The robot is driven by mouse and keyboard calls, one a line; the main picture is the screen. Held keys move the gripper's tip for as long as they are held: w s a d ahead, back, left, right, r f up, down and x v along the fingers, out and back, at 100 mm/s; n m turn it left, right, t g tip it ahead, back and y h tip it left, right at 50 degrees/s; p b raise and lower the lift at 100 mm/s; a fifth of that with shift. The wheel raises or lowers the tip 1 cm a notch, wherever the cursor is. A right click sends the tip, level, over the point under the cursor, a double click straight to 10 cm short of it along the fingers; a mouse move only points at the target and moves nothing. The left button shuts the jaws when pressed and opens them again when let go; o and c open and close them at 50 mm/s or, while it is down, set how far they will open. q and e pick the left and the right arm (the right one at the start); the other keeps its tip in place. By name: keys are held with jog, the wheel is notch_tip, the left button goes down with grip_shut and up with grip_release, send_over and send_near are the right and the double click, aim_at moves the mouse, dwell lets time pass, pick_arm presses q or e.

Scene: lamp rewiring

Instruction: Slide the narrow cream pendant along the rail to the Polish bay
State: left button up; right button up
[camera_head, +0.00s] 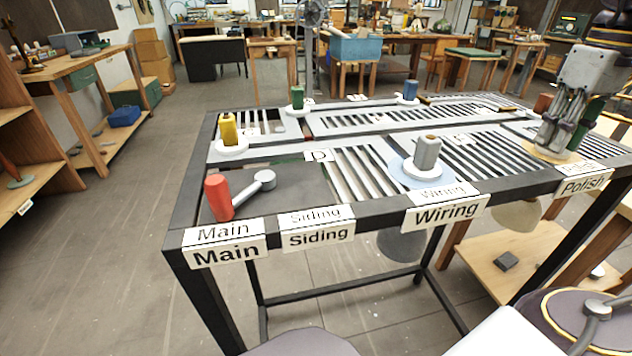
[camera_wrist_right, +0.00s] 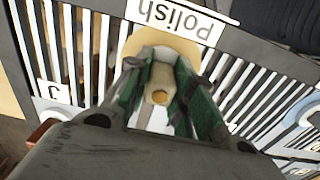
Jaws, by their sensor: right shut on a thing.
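The narrow cream pendant shows as a cream disc (camera_head: 555,155) on top of the rail frame behind the Polish sign (camera_head: 584,185), with a cream shade (camera_head: 528,210) hanging below the frame's edge. My right gripper (camera_head: 548,142) points down over that disc. In the right wrist view its green-padded fingers (camera_wrist_right: 160,88) are shut on a cream knob (camera_wrist_right: 161,76) that stands up from the cream disc (camera_wrist_right: 172,46). The Polish sign (camera_wrist_right: 176,18) lies right beside the disc there. The fingers hide most of the knob in the head view. My left gripper is in no view.
A grey knob on a white disc (camera_head: 424,165) stands at the Wiring bay, with a grey shade (camera_head: 402,244) below. A red handle (camera_head: 217,197) stands at Main. Yellow (camera_head: 229,130), green (camera_head: 297,98) and blue (camera_head: 411,90) knobs stand farther back. The slatted deck surrounds them.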

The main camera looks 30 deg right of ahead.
jog(key=o, duration=1)
jog(key=shift+o, duration=0.2)
jog(key=shift+w, duration=0.15)
jog(key=shift+w+d+p, duration=1.55)
jog(key=shift+w+p, duration=4.15)
jog(key=shift+w, duration=1.05)
jog(key=w+a+p, duration=0.2)
jog(key=a+p, duration=0.1)
jog(key=a, duration=0.6)
jog(key=w+a+p, duration=0.2)
jog(key=a+p, duration=0.2)
jog(key=a, duration=0.6)
jog(key=shift+w, duration=0.4)
